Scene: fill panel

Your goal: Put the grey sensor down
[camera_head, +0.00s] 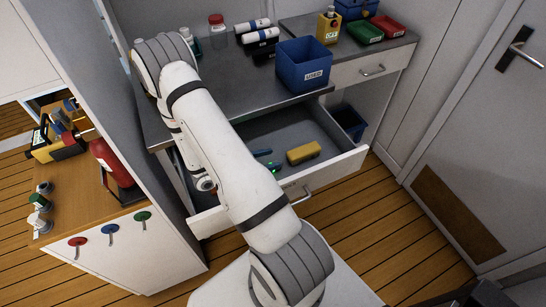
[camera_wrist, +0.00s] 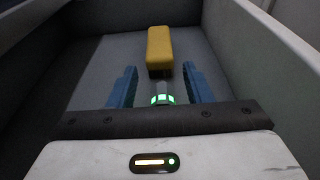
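The grey sensor (camera_wrist: 162,89), a small grey cylinder with a glowing green band, is in the wrist view between the two blue fingers of my gripper (camera_wrist: 161,84). A gap shows on each side of it, so my gripper looks open around it. Whether it rests on the drawer floor I cannot tell. In the head view my gripper (camera_head: 267,160) is low inside the open drawer (camera_head: 335,171), largely hidden by my arm.
A yellow block (camera_head: 303,152) lies in the drawer just beyond my fingers; the wrist view also shows it (camera_wrist: 160,48). Drawer walls surround my gripper. A blue bin (camera_head: 303,65) stands on the counter above. Bare drawer floor shows left of the block.

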